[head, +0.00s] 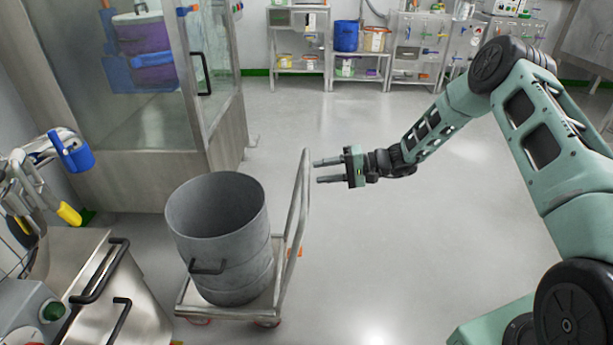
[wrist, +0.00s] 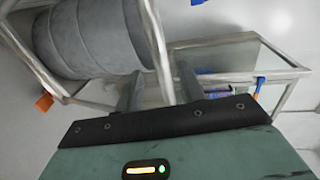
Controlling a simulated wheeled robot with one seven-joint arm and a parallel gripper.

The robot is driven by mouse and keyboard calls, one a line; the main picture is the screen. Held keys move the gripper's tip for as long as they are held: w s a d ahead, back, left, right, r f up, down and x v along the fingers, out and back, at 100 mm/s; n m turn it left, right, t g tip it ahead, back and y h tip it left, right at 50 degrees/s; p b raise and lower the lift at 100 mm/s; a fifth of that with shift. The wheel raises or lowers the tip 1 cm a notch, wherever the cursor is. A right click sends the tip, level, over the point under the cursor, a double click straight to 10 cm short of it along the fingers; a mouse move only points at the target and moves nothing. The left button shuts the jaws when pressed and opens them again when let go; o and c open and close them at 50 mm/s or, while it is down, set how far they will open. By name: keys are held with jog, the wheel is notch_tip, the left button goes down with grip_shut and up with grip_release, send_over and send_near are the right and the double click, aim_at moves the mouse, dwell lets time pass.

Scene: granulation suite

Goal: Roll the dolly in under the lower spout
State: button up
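The dolly (head: 187,300) is a low metal cart on casters with an upright tubular push handle (head: 303,190) on its right side. A large open grey drum (head: 235,265) stands upright on it. My gripper (head: 317,171) is open, its fingers pointing left, just right of the handle. In the wrist view a handle tube (wrist: 155,40) runs between the two fingers (wrist: 160,88); they are not closed on it, and contact cannot be told. The drum (wrist: 90,40) shows behind it. I cannot make out the lower spout in either view.
A glass-walled booth (head: 150,125) with a purple vessel (head: 145,45) stands behind the dolly at left. A steel cabinet (head: 75,260) with black handles stands at the near left. Shelves (head: 300,45) and steel units line the back wall. The floor (head: 400,240) right of the dolly is clear.

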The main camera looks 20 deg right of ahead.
aim_at(306, 174)
jog(key=shift+x, duration=2.65)
grip_shut()
